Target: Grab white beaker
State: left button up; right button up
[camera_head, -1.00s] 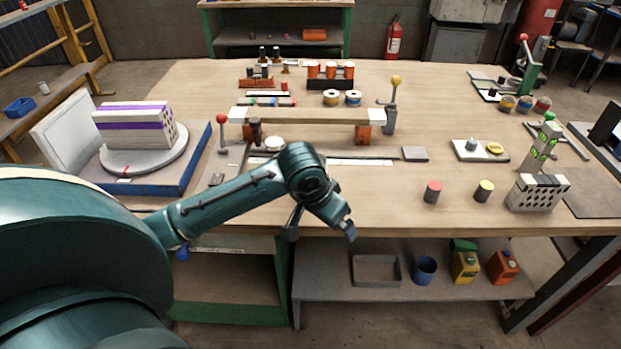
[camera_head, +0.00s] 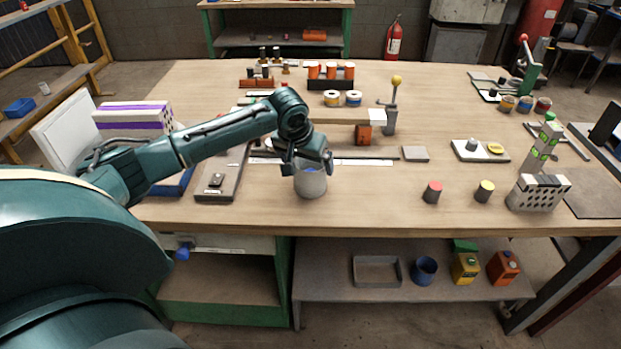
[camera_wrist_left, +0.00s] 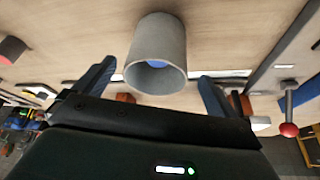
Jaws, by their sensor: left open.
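The white beaker (camera_head: 311,186) looks pale grey and stands upright on the wooden table near its front edge. A patch of blue shows inside its open top. My left gripper (camera_head: 308,164) is at the beaker's rim and partly covers its upper part. In the left wrist view, the beaker (camera_wrist_left: 160,38) lies between the two spread fingers of the left gripper (camera_wrist_left: 157,74), with a gap on each side. The left gripper is open and holds nothing. My right gripper is not in view.
A red-topped cylinder (camera_head: 432,192) and a yellow-topped cylinder (camera_head: 483,191) stand to the right. A grey block with a lever (camera_head: 219,178) lies left of the beaker. An orange block (camera_head: 364,135) is behind it.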

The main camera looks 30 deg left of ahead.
aim_at(312, 170)
pick_arm(q)
jog(key=x, duration=0.5)
jog(key=shift+w+d, duration=0.15)
jog(key=shift+w, duration=0.2)
jog(key=shift+r, duration=0.1)
jog(key=c, duration=1.3)
jog(key=shift+o, duration=0.2)
